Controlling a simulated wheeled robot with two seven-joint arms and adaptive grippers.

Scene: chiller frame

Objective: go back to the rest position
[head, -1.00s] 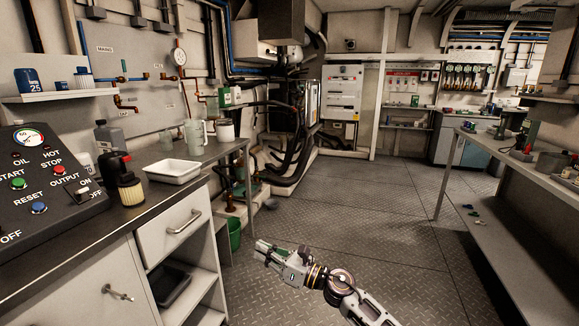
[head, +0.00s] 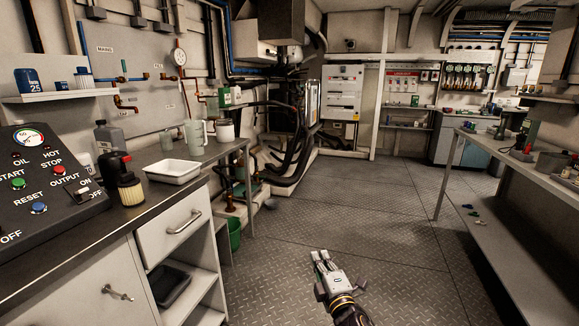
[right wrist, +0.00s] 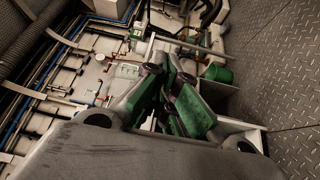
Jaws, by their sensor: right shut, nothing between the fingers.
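My right gripper (head: 322,258) is low in the middle of the head view, over the metal floor, with its fingers pointing up and slightly left in the picture. It is shut and holds nothing. In the right wrist view its green-padded fingers (right wrist: 180,95) show close together, with the wall pipes and a green bucket behind them. The gripper stands clear of the counter and touches nothing that I can see. My left gripper is in neither view.
A long bench (head: 500,150) stands at the right. The floor (head: 370,215) between is clear.

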